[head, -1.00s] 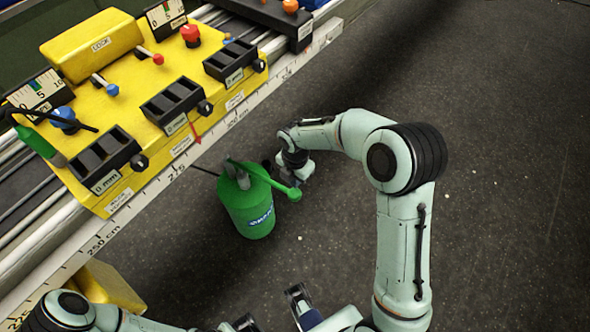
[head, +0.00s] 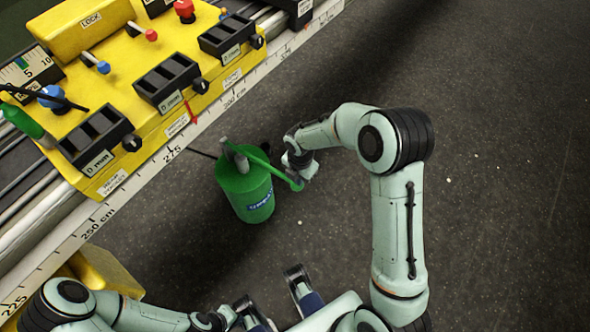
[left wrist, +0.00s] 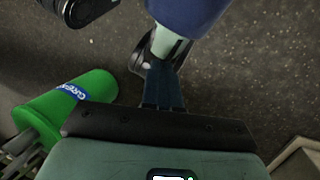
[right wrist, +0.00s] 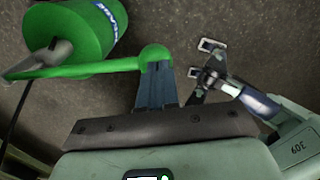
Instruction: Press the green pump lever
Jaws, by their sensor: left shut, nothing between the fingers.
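The green pump (head: 248,192) stands upright on the dark floor beside the long rail. Its green lever (head: 266,163) slopes right and down to a round knob (head: 298,185). My right gripper (head: 299,165) is at that knob. In the right wrist view the fingers (right wrist: 157,80) look shut, with their tips at the knob (right wrist: 155,56); whether they touch it is hard to tell. My left gripper (head: 228,318) is low at the bottom of the head view, apart from the pump. In the left wrist view its fingers (left wrist: 163,82) are shut and empty, with the pump (left wrist: 75,108) to their left.
A yellow console (head: 150,118) with levers, knobs and dark counters is at upper left, above a measuring rail (head: 190,138). A yellow block (head: 100,272) is under the rail. The floor (head: 500,180) at right is open.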

